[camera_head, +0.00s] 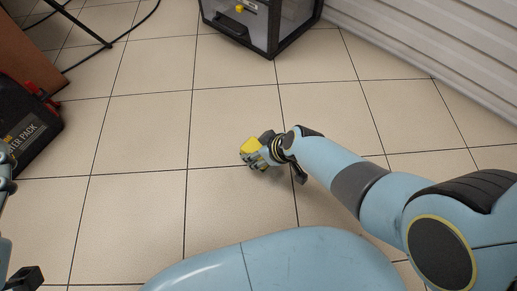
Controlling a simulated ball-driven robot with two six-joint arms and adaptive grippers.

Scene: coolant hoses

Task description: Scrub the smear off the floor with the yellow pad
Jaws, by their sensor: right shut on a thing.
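The yellow pad (249,147) is on or just above the tiled floor near the middle of the head view. My right gripper (258,152) is shut on it, and its fingers hide part of the pad. I cannot tell whether the pad touches the floor. No smear shows clearly on the visible tiles; the pad, gripper or my arm may hide it. Part of my left arm shows at the lower left edge, with what looks like a piece of the left gripper (25,279); its fingers cannot be made out.
A black case with red parts (30,128) stands on the floor at the left. A dark cabinet with a clear front (262,22) stands at the top. A ribbed light wall or shutter (440,50) runs along the upper right. The tiled floor (140,130) between them is clear.

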